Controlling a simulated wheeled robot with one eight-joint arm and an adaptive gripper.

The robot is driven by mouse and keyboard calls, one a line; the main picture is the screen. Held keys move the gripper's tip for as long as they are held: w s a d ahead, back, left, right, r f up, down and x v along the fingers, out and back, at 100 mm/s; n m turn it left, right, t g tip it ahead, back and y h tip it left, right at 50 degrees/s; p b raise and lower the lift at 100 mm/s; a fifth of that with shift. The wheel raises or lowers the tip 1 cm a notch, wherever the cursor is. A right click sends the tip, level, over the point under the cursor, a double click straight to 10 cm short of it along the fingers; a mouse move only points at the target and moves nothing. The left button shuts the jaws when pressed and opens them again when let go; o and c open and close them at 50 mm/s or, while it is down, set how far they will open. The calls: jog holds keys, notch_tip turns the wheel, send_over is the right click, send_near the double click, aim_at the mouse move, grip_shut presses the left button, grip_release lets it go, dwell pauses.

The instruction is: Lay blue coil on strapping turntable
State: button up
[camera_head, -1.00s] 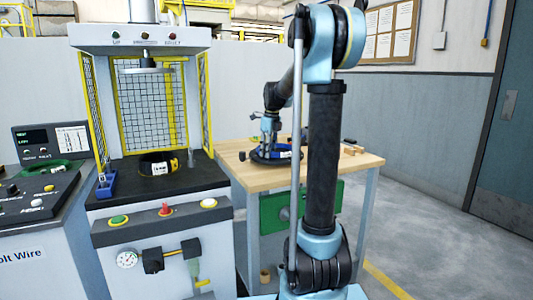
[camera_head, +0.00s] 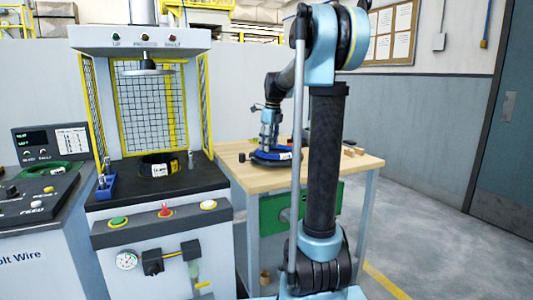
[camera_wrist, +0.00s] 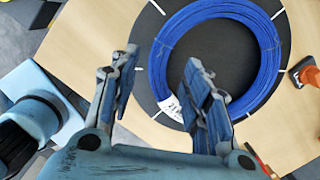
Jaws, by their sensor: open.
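The blue coil (camera_wrist: 270,50) lies flat on a round black turntable (camera_wrist: 215,55) in the wrist view, ringing its dark centre. A white tag (camera_wrist: 172,107) sits on the coil's near left part. My gripper (camera_wrist: 157,68) is open, with its fingers apart and the coil's left edge showing between them. I cannot tell how high the fingers are above the coil. In the head view my gripper (camera_head: 268,141) points down at the coil (camera_head: 284,155) on the wooden table; my arm partly hides that area.
The wooden table (camera_head: 330,166) has small objects on its right side. An orange-and-dark item (camera_wrist: 306,73) stands right of the turntable. A caged press (camera_head: 160,185) holding a dark, tagged coil (camera_head: 158,167) stands left. A control console (camera_head: 40,195) is at the far left.

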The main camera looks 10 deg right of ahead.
notch_tip(320, 180, up, 8)
jog(key=s+d+f+n, duration=0.1)
jog(key=s+f+n, duration=0.15)
jog(key=s, duration=0.35)
jog(key=s+d+f+n, duration=0.1)
jog(key=s+f+n, duration=0.1)
jog(key=s+n, duration=0.3)
jog(key=s+d+f+n+t+h, duration=0.1)
jog(key=s+d+f+n, duration=0.1)
jog(key=s+f+n, duration=1.6)
jog(key=s+f, duration=0.6)
jog(key=s, duration=0.2)
jog(key=shift+s+d+f+n, duration=0.15)
jog(key=shift+s+f+n, duration=0.15)
jog(key=shift+f+n, duration=0.05)
